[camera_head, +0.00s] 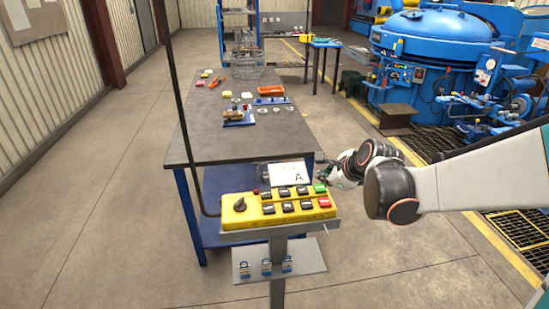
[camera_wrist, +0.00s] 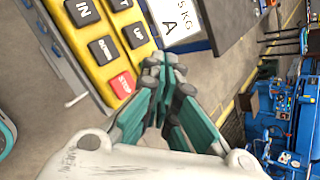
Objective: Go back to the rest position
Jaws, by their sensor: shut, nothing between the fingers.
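My gripper (camera_wrist: 165,75) shows in the wrist view with its teal fingers together at the tips and nothing between them. It is close to the red STOP button (camera_wrist: 123,85) at the corner of the yellow control panel (camera_wrist: 95,72). I cannot tell whether it touches the panel. In the head view the yellow control panel (camera_head: 240,217) stands on a grey post. My arm reaches in from the right, and my gripper (camera_head: 325,172) is just above and behind the panel's right end, partly dark against the table edge.
A white card marked A (camera_head: 288,173) stands behind the buttons. Padlocks (camera_head: 266,267) hang on a plate below. A blue furnace (camera_head: 430,40) stands at back right. The floor at left is clear.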

